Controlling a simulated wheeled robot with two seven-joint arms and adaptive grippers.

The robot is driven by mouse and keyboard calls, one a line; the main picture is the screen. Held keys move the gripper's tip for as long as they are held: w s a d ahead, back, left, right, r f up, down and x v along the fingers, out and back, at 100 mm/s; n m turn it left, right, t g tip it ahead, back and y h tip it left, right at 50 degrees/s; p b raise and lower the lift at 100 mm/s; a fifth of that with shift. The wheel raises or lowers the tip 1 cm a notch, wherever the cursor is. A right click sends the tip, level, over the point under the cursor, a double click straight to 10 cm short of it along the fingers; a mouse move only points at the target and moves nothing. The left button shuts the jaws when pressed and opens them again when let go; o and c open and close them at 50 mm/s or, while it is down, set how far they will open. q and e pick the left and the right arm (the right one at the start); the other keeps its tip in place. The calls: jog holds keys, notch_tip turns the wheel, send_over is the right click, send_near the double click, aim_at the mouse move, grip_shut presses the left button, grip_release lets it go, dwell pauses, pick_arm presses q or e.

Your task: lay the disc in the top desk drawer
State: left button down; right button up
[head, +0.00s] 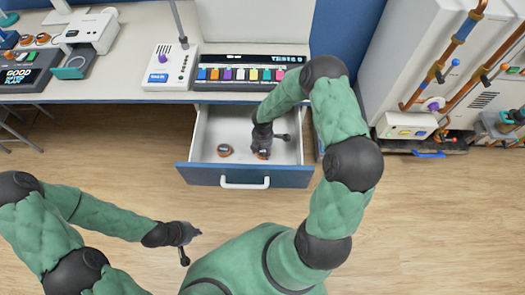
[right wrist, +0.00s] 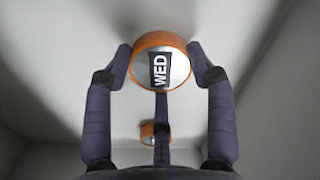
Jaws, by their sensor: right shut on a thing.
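The top desk drawer (head: 203,128) is pulled open below the desk, with a blue front and white handle. My right gripper (head: 263,148) is down inside it, toward the right. In the right wrist view my right gripper (right wrist: 163,78) is shut on an orange-rimmed disc (right wrist: 177,62) with a silver face and a "WED" label. That disc shows partly under the gripper in the head view (head: 263,155). Whether it touches the drawer floor I cannot tell. A second similar disc (head: 225,150) lies in the drawer to the left. My left gripper (head: 191,245) is open and empty over the floor.
The desk (head: 130,30) above holds a white device with a purple knob (head: 168,67), a panel of coloured tabs (head: 245,75) and more discs (head: 42,38) at left. A cabinet with copper pipes (head: 410,65) stands at right.

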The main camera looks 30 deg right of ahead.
aim_at(263, 151)
jog(key=shift+r, duration=0.1)
jog(key=shift+f, duration=0.2)
jog(key=o, duration=1.3)
jog(key=shift+r, duration=0.1)
notch_tip(263, 151, up, 12)
jog(key=p, duration=0.6)
jog(key=shift+r, duration=0.1)
